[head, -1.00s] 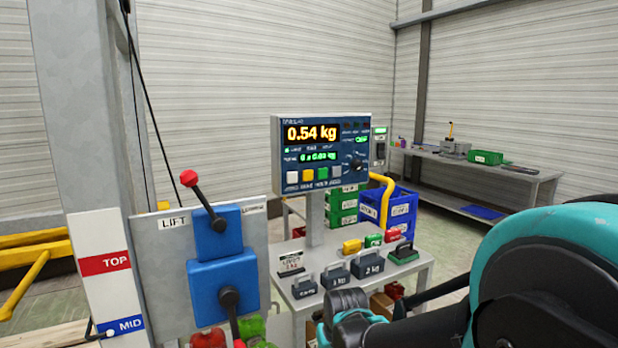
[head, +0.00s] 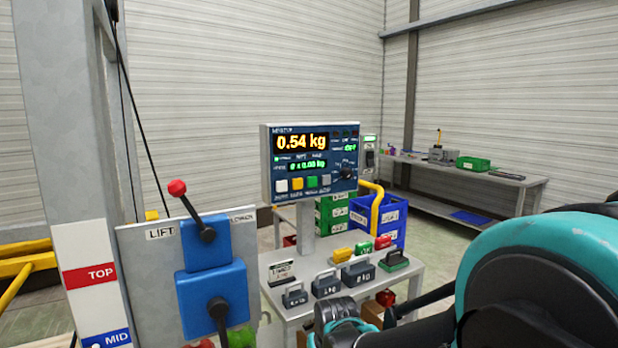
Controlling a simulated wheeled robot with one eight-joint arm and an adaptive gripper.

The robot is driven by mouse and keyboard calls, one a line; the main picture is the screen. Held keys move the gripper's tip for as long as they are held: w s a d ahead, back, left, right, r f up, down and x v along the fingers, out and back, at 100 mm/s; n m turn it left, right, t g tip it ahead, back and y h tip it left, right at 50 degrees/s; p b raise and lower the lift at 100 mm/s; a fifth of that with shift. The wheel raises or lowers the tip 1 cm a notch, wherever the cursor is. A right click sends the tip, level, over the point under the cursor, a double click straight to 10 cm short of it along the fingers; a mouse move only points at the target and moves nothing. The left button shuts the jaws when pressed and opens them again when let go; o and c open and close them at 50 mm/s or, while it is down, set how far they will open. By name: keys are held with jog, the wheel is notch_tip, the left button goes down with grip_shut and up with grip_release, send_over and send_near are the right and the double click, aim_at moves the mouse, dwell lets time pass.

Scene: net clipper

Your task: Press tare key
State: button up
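The weighing indicator (head: 266,165) is a dark blue panel on a grey post, mid-picture in the head view. Its upper display (head: 301,142) reads 0.54 kg in orange. Below a smaller green readout is a row of keys: white (head: 282,185), yellow (head: 297,184), green (head: 312,182) and grey (head: 326,180). The labels under them are too small to read, so I cannot tell which is tare. What seems to be my gripper (head: 338,318) is low at the bottom centre, below and apart from the panel. Its fingers are not distinguishable.
A small table (head: 411,270) under the indicator bears several weights. At left stands a LIFT board (head: 157,262) with a red-knobbed lever (head: 192,207). Blue and green crates (head: 390,222) stand behind the table. A workbench (head: 455,175) is at the far right.

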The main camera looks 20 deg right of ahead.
jog(key=shift+c, duration=0.4)
grip_shut()
dwell(0.9)
